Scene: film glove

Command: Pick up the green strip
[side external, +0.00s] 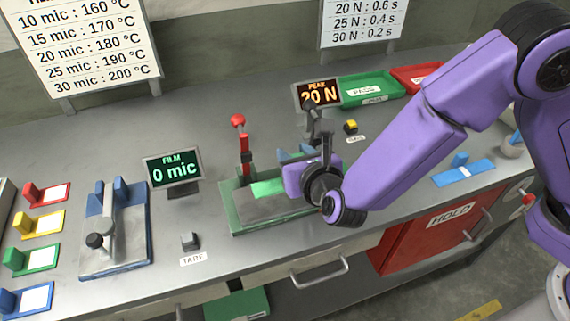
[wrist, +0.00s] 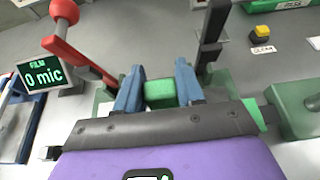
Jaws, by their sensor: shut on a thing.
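The green strip (side external: 268,188) shows as a bright green patch on the grey bed of the green-framed tester (side external: 238,222), left of my gripper. My gripper (side external: 294,153) is over the right part of the tester, and its purple body hides part of the bed. In the wrist view, my two blue fingers (wrist: 159,88) are closed on a green block (wrist: 160,95), which appears to be part of the strip. Another bright green edge (wrist: 253,112) shows right of the dark palm edge. What lies under the palm is hidden.
A red-knobbed lever (side external: 241,145) stands upright at the tester's back left, and a dark post (side external: 312,120) rises behind my gripper. The film display (side external: 173,167) reads 0 mic; the peak display (side external: 318,94) reads 20 N. A blue-based device (side external: 115,240) stands left. Green (side external: 370,88) and red trays are behind.

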